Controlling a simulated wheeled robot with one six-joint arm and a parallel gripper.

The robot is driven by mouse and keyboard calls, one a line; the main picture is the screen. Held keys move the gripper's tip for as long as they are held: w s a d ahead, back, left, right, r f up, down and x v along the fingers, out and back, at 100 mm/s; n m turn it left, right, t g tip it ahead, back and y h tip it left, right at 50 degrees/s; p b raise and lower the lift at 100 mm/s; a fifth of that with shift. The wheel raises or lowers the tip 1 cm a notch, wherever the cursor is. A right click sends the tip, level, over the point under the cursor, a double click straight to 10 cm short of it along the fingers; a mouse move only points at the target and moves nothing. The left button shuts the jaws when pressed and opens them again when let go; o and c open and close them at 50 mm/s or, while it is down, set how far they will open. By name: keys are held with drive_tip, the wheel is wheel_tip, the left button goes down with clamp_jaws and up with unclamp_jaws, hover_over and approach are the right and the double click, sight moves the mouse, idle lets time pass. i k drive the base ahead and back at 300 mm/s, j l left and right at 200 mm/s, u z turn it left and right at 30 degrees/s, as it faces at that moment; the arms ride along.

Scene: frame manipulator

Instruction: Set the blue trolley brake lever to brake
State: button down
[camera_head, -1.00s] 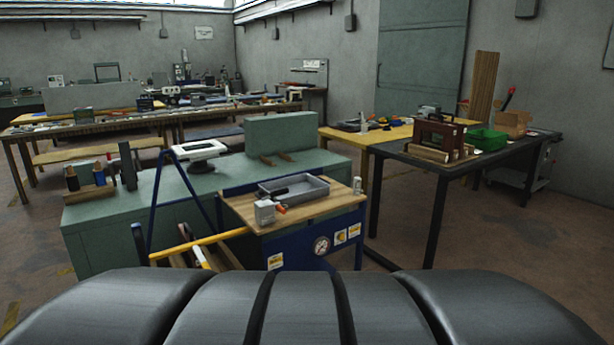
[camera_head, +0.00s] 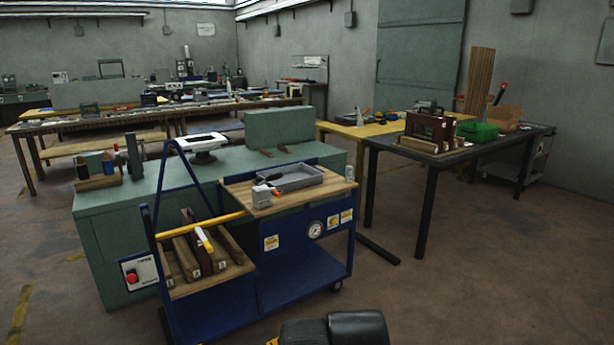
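The blue trolley (camera_head: 300,275) stands in front of the green bench, with a wooden top, a yellow push bar (camera_head: 200,228) at its left and a castor visible at lower right. A short white lever with a yellow end (camera_head: 204,240) slants beside the push bar, above the lower wooden shelf. It looks like the brake lever, but I cannot read any brake marking or tell its setting. My gripper is not visible; dark rounded parts, apparently of my own arm, show at the bottom edge, apart from the trolley.
A grey tray (camera_head: 292,178) and a small white box (camera_head: 262,196) sit on the trolley top. A control box with a red button (camera_head: 139,272) is on the green bench (camera_head: 97,203). A dark table (camera_head: 424,165) stands to the right. Floor at lower right is clear.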

sight(132, 278)
drive_tip(key=u, duration=1.35)
drive_tip(key=i+j+u, duration=0.1)
drive_tip(key=i+u, duration=0.2)
drive_tip(key=i, duration=0.9)
